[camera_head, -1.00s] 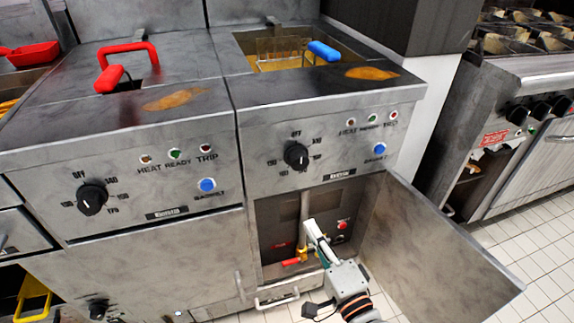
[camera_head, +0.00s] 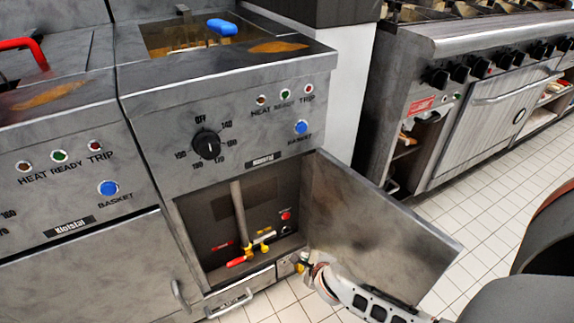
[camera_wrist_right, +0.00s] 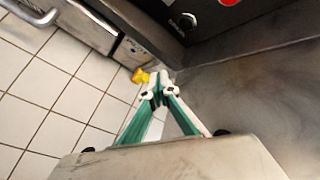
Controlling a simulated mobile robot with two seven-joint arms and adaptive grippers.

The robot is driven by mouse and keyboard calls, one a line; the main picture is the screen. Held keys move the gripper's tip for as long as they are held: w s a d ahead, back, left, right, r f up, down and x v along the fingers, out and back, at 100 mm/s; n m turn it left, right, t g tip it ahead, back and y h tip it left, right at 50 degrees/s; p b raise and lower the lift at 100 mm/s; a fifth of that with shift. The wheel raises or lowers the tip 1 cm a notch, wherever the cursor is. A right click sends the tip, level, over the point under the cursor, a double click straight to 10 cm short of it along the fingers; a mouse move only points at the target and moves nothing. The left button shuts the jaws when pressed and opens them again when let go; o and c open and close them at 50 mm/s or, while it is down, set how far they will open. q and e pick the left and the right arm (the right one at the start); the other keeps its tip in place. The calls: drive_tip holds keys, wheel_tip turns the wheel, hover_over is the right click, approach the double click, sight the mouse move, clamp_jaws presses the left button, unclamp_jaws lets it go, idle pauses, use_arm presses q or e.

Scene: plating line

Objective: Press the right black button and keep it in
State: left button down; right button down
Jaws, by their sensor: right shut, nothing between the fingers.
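The black button (camera_head: 284,231) sits below a red button (camera_head: 286,216) on the back panel inside the right fryer's open cabinet. In the right wrist view the black button (camera_wrist_right: 188,20) is at the top, with part of the red one (camera_wrist_right: 230,2) beside it. My right gripper (camera_head: 303,263) is at the cabinet's lower front right corner, near the foot of the open door. It is shut and empty, apart from the button. In the wrist view its fingertips (camera_wrist_right: 157,88) meet next to a small yellow part (camera_wrist_right: 140,76). My left gripper is not in view.
The open cabinet door (camera_head: 375,225) stands right of the opening. A pipe (camera_head: 240,213) and red-handled and yellow valve parts (camera_head: 243,257) fill the cabinet's left and middle. A bar handle (camera_head: 230,303) is below.

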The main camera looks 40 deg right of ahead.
sight(294, 247)
drive_tip(key=shift+w, duration=0.15)
drive_tip(key=w, duration=0.2)
drive_tip(key=w+d+b, duration=0.1)
drive_tip(key=w, duration=0.4)
drive_tip(key=shift+d+b, duration=0.35)
drive_tip(key=shift+w+d, duration=0.15)
drive_tip(key=shift+w, duration=0.5)
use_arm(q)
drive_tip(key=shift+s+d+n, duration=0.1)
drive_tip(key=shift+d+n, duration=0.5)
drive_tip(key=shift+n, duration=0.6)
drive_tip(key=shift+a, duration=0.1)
use_arm(e)
drive_tip(key=shift+w, duration=0.15)
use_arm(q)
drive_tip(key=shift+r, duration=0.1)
use_arm(e)
drive_tip(key=shift+w+d, duration=0.1)
drive_tip(key=shift+w, duration=0.2)
